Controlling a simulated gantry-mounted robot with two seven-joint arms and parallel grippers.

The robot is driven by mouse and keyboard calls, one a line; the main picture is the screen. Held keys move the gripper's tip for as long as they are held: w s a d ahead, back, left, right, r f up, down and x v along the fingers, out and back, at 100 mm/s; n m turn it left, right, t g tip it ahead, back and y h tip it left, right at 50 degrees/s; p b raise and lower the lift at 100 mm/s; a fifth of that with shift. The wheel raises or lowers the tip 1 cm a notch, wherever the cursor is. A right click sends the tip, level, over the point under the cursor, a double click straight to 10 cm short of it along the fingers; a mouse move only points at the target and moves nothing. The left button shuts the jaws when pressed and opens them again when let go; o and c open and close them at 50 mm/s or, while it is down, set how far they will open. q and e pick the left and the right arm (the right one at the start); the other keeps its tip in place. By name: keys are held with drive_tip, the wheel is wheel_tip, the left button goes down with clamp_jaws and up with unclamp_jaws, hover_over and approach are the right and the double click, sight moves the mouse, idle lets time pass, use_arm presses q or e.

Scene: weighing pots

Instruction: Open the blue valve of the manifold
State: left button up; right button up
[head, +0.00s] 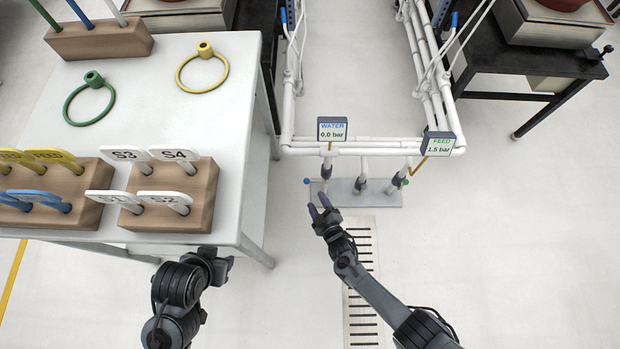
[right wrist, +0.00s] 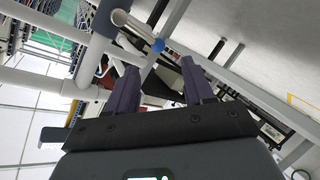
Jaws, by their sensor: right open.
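The manifold is a set of white pipes (head: 375,143) with short valve stubs above a grey plate (head: 345,188). The blue valve knob (head: 307,181) is at its left end. The green knob (head: 405,182) is at its right end. My right gripper (head: 318,205) is open and empty, just in front of the blue knob and apart from it. In the right wrist view the blue knob (right wrist: 158,45) shows beyond the gap between the fingers (right wrist: 160,80). My left gripper (head: 217,260) is beside the table's front edge; its jaws cannot be made out.
The WATER display (head: 332,129) reads 0.0 bar and the FEED display (head: 438,145) reads 1.5 bar. A white table (head: 235,130) on the left bears tag blocks and a green (head: 88,104) and a yellow ring (head: 202,68). A floor grate (head: 362,260) lies below; the right floor is clear.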

sight(307, 180)
drive_tip(key=shift+r+b+x, duration=0.15)
drive_tip(key=shift+b+x, duration=1.9)
drive_tip(key=shift+x, duration=0.7)
drive_tip(key=shift+r+b+x, duration=0.15)
drive_tip(key=shift+b+x, duration=1.9)
drive_tip(key=shift+x, duration=0.7)
drive_tip(key=shift+w, duration=0.1)
drive_tip(key=shift+d, duration=0.1)
drive_tip(key=c, duration=0.4)
clamp_jaws()
